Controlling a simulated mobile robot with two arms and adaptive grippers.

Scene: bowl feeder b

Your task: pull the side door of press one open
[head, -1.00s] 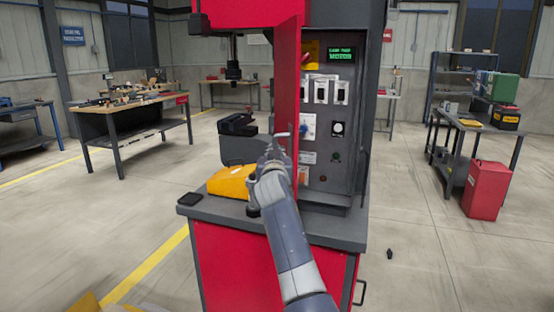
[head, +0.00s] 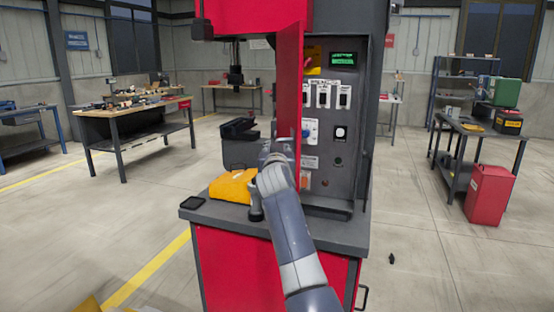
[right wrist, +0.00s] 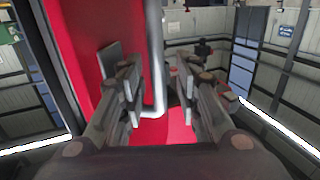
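The red side door (head: 289,75) of the press stands swung out from the press's grey control cabinet, so the panel inside shows. In the right wrist view the red door (right wrist: 88,40) fills the left side, with its silver bar handle (right wrist: 155,55) upright between my fingers. My right gripper (right wrist: 158,95) is open, one finger on each side of the handle, with gaps showing. In the head view my right gripper (head: 277,150) is at the door's lower part, and the handle is mostly hidden. My left gripper is not in view.
The control panel (head: 336,110) has switches and a green display. A yellow object (head: 232,186), a black vise-like block (head: 239,150) and a small black tray (head: 192,203) sit on the press table.

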